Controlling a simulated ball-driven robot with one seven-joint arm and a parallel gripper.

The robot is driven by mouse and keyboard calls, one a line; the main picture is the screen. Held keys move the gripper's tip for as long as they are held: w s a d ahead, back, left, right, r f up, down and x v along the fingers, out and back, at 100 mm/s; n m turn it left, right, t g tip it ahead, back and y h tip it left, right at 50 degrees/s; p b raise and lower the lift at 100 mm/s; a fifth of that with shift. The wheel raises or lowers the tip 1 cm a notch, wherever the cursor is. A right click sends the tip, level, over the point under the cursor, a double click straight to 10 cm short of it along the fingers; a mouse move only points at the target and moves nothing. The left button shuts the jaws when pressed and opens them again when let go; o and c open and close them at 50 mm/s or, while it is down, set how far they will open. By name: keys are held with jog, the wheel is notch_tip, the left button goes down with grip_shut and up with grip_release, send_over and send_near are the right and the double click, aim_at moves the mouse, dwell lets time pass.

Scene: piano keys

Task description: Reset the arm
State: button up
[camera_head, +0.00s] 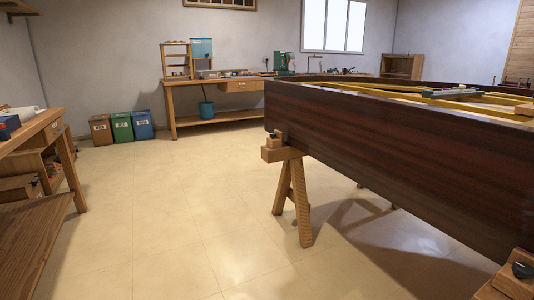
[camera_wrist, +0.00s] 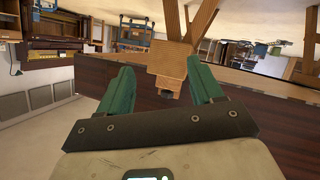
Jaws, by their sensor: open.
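My gripper (camera_wrist: 163,92) shows in the wrist view, with two green fingers spread apart and nothing between them. The wrist view is turned over, with the floor at the top. Beyond the fingers is a wooden trestle (camera_wrist: 180,60) against a dark wood panel. My arm and gripper do not show in the head view. There, a large dark wooden piano case (camera_head: 400,150) rests on a trestle (camera_head: 297,195) at the right.
A workbench (camera_head: 220,88) stands at the back wall, with several bins (camera_head: 122,127) beside it. A wooden table (camera_head: 35,135) is at the left edge. The tiled floor (camera_head: 180,220) in the middle is clear.

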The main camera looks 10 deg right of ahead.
jog(key=s+f+n+y, duration=0.6)
jog(key=s+f+y, duration=0.1)
jog(key=s+f, duration=0.45)
jog(key=s+a+f+n+y, duration=0.4)
jog(key=s+a+n+y, duration=0.25)
jog(key=s, duration=0.25)
notch_tip(320, 180, up, 33)
jog(key=a+p, duration=0.1)
jog(key=p, duration=3.1)
jog(key=shift+s+a+f+n+t+p, duration=0.2)
jog(key=shift+s+a+n+t+p, duration=0.05)
jog(key=shift+s+n+t+p, duration=0.15)
